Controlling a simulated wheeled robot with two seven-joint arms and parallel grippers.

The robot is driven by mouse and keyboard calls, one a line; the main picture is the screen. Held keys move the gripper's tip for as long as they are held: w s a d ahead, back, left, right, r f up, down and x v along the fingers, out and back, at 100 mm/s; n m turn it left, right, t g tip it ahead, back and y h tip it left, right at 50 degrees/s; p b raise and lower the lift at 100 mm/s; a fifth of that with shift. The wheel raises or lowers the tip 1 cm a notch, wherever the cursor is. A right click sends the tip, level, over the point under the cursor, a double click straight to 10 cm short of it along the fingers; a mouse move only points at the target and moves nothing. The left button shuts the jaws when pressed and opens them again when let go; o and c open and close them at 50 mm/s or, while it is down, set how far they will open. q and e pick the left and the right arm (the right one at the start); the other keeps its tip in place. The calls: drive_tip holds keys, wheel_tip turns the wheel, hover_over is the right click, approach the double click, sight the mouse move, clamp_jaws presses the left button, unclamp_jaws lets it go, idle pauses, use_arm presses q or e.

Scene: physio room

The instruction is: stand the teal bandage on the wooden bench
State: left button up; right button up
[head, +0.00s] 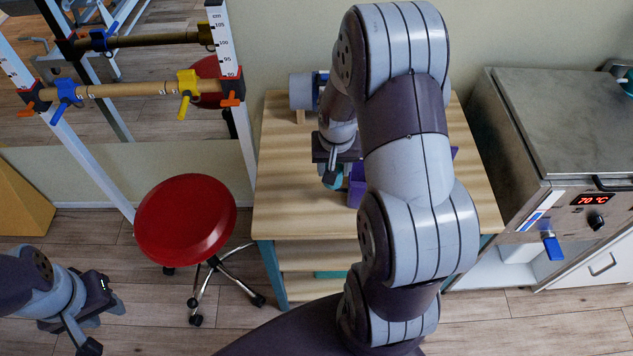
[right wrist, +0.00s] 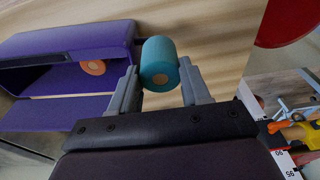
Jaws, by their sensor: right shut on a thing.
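The wooden bench (head: 290,190) stands against the wall in the middle of the head view; its striped top also shows in the right wrist view (right wrist: 220,35). The teal bandage (right wrist: 160,62) is a short roll with a tan core, held between the fingers of my right gripper (right wrist: 160,82). In the head view the bandage (head: 333,179) shows partly below the right gripper, over the bench top. I cannot tell whether it touches the top. My left gripper (head: 100,322) is open and empty over the floor at lower left.
A purple open box (right wrist: 65,62) lies beside the bandage, with an orange-ended roll (right wrist: 93,67) inside. My right arm hides much of the bench. A red stool (head: 185,222) stands left, a steel heater (head: 565,120) right. The bench's left front is clear.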

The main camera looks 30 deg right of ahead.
drive_tip(key=shift+w+a+f, duration=0.9)
drive_tip(key=shift+a+f, duration=0.15)
drive_tip(key=shift+f, duration=0.4)
drive_tip(key=shift+w+a+f, duration=0.95)
drive_tip(key=shift+a+f, duration=0.05)
drive_tip(key=shift+f, duration=0.4)
drive_tip(key=shift+w+a+f, duration=0.9)
drive_tip(key=shift+a+f, duration=0.15)
drive_tip(key=shift+f, duration=0.4)
drive_tip(key=shift+f, duration=0.1)
drive_tip(key=o, duration=1)
drive_tip(key=shift+o, duration=0.2)
